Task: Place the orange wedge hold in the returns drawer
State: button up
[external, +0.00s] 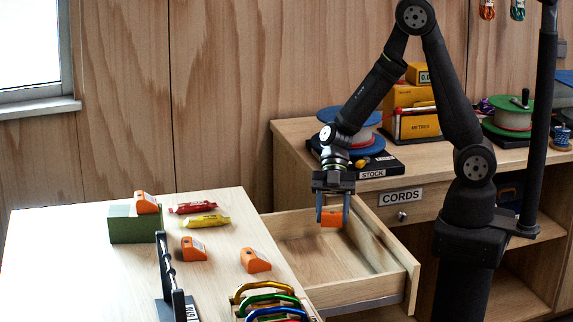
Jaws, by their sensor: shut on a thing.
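My gripper (332,208) points down and is shut on an orange wedge hold (331,219), with one finger on each side of it. The held wedge is over the open wooden drawer (365,290), apart from its floor as far as I can tell. The drawer is pulled out below the counter and its visible floor is bare. More orange wedge holds are on the table: one on a green box (147,202), one at the middle (193,249) and one near the right edge (255,261). No returns label shows on the drawer.
The light table (60,250) at left carries red and yellow tubes (205,220), a dark rack (170,275) and coloured carabiners (268,302) by the drawer. The counter behind holds spools, yellow boxes (408,110), a STOCK tray (372,173) and a CORDS label (400,196).

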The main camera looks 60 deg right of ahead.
send_over(325, 278)
notch_tip(325, 278, down, 6)
jog(key=shift+s+a+f, duration=0.1)
jog(key=shift+s+a, duration=0.05)
jog(key=shift+f, duration=2)
jog(key=shift+f, duration=0.1)
jog(key=o, duration=1)
jog(key=shift+c, duration=0.2)
jog(key=shift+r, duration=0.3)
jog(key=v, duration=1.1)
jog(key=shift+d+r, duration=0.15)
jog(key=shift+d, duration=0.2)
